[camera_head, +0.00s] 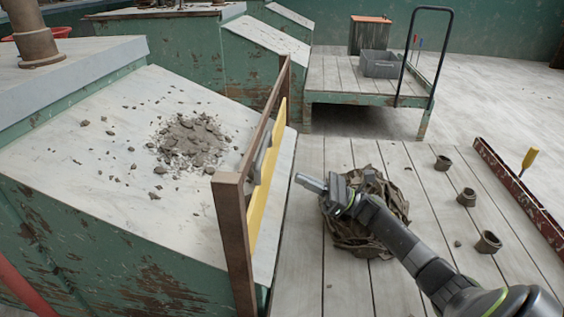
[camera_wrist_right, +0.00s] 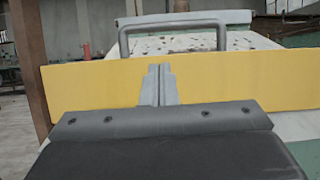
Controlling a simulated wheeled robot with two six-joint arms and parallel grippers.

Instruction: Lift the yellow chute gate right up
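The yellow chute gate (camera_head: 267,190) stands upright between brown posts (camera_head: 233,240) at the low end of the sloping white chute (camera_head: 110,225). In the right wrist view the yellow gate (camera_wrist_right: 90,88) spans the picture, with a grey bar handle (camera_wrist_right: 172,20) rising above its top edge. My right gripper (camera_head: 308,183) is to the right of the gate, apart from it, and points toward it. Its two fingers (camera_wrist_right: 158,84) are together with nothing between them. My left gripper is out of view.
Crumbled clay (camera_head: 190,140) lies on the chute. A brown crumpled sack (camera_head: 365,240) lies on the plank deck below my right arm. A cart (camera_head: 340,75) with a grey bin (camera_head: 382,64) is behind.

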